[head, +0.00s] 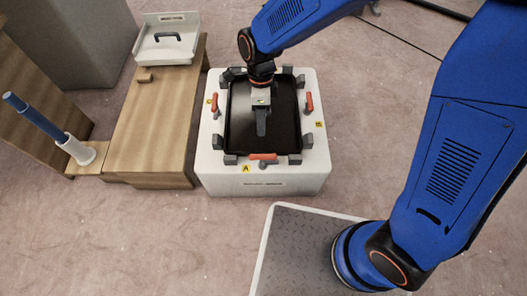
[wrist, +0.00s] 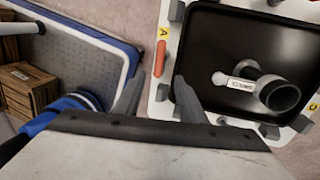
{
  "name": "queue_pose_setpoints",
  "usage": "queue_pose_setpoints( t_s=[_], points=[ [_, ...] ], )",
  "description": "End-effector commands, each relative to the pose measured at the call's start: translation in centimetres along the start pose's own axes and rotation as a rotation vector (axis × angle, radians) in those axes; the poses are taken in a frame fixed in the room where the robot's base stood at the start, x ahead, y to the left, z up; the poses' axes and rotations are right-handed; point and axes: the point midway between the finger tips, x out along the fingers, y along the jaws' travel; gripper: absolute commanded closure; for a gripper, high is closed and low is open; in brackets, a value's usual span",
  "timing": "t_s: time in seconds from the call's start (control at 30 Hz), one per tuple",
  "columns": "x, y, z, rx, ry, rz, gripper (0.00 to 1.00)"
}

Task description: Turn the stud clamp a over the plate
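Stud clamp a is the orange-handled clamp (head: 263,157) by the yellow A tag at the front rim. Its handle lies along the edge of the black plate (head: 240,135), beside it. In the wrist view the same clamp handle (wrist: 160,58) shows just beyond my fingertips, in line with the space between them. The plate (wrist: 215,45) fills the right of that view. My gripper (wrist: 159,76) is open and empty, with two grey fingers apart. In the head view my gripper (head: 262,130) hangs over the plate, hiding part of it. I cannot tell its height.
The white box (head: 262,183) carries two more orange clamps, on the left (head: 214,104) and right (head: 309,102), and several grey blocks. A ring-shaped fitting (wrist: 280,95) shows over the plate. A wooden bench (head: 150,120) with a white tray (head: 167,50) stands left.

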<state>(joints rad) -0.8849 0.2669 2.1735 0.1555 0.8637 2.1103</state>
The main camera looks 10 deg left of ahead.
Motion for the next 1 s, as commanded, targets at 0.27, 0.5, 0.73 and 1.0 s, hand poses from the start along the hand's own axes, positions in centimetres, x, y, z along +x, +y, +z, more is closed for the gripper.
queue_pose_setpoints(
  t_s=[0.27,0.5,0.73,1.0],
  points=[
    [5.1,0.1,-0.1,-0.001,0.003,0.005,0.63],
    [9.3,0.1,-0.1,0.000,0.003,0.005,0.63],
    [12.9,0.1,-0.1,-0.001,0.003,0.003,0.63],
    [15.0,0.1,-0.1,-0.002,0.001,0.001,0.63]
  ],
)
